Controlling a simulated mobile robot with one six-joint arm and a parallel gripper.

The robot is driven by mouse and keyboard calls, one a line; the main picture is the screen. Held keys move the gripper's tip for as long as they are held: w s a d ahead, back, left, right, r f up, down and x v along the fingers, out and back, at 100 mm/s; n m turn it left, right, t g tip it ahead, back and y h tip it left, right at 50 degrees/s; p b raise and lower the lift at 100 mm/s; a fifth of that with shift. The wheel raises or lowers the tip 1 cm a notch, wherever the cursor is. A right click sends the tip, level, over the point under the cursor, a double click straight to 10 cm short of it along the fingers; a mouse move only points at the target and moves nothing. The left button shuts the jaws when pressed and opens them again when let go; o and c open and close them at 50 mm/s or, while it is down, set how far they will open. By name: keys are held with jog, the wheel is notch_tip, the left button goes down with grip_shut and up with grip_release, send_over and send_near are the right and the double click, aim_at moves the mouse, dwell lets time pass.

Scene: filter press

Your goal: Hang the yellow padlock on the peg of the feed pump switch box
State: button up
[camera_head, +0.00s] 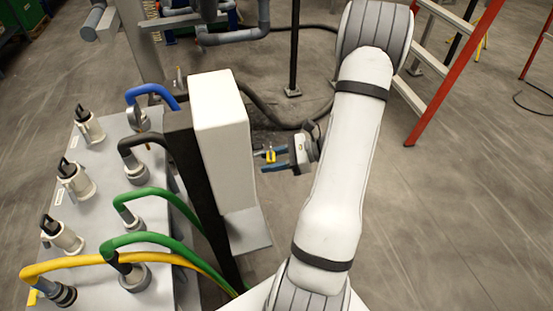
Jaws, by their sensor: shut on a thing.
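The yellow padlock (271,156) is small in view, between the dark blue fingers of my gripper (265,161). My gripper is shut on it and holds it in the air, pointing left. No peg shows; the face towards my gripper is turned mostly away from this view.
A grey panel (88,195) with several connectors and blue, green, yellow and black hoses lies left of the box. A red and white ladder (445,75) stands at the upper right. Grey pipes (235,35) run at the top.

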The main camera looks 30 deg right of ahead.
jog(key=shift+w+a+f+b, duration=0.25)
jog(key=shift+a+b, duration=0.05)
jog(key=shift+a, duration=0.55)
jog(key=shift+w+a+f+b, duration=0.2)
jog(key=shift+a+f+b, duration=0.1)
jog(key=shift+a, duration=0.55)
jog(key=shift+w+a+f+b, duration=0.25)
jog(key=shift+a+b, duration=0.05)
jog(key=shift+a, duration=0.55)
jog(key=o, duration=0.9)
jog(key=shift+o, duration=0.2)
